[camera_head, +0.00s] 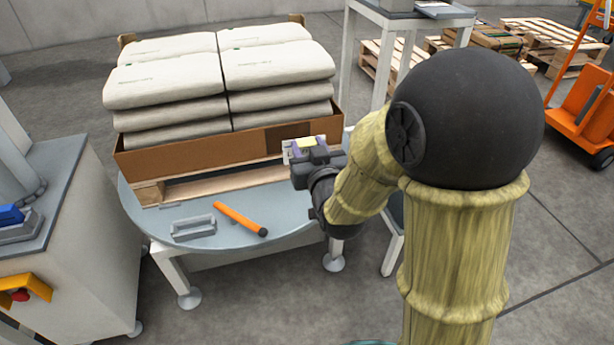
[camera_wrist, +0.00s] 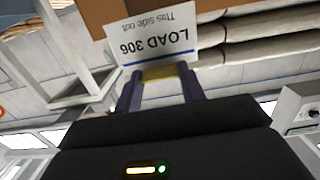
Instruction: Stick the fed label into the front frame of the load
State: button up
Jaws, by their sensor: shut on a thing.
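The white label (camera_wrist: 158,37) reads "LOAD 306" and "This side out", upside down in the wrist view. My gripper (camera_wrist: 161,73) is shut on it, with purple fingers on both sides of a yellow piece at its blue-striped edge. In the head view my gripper (camera_head: 304,148) is at the right part of the load's front. The load is stacked pale sacks (camera_head: 165,80) in a brown cardboard tray (camera_head: 190,153). A darker patch (camera_head: 276,138) shows on the tray's front; I cannot tell whether it is the frame. Whether the label touches the cardboard is unclear.
The load stands on a wooden pallet (camera_head: 150,192) on a round grey table (camera_head: 280,228). An orange-handled tool (camera_head: 240,218) and a grey holder (camera_head: 193,228) lie in front. A grey cabinet (camera_head: 85,255) is left; a white stand (camera_head: 350,60) is behind right.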

jog(key=shift+s+a+f+t+y+b, duration=0.25)
jog(key=shift+s+f+t+b, duration=0.2)
jog(key=shift+s+b, duration=0.5)
jog(key=shift+w, duration=0.15)
jog(key=shift+w, duration=0.1)
jog(key=p, duration=0.4)
send_near(288, 129)
jog(key=shift+w, duration=0.5)
jog(key=shift+x, duration=2.2)
jog(key=shift+w+a+r, duration=0.1)
jog(key=shift+w+a, duration=0.1)
jog(key=shift+w, duration=0.1)
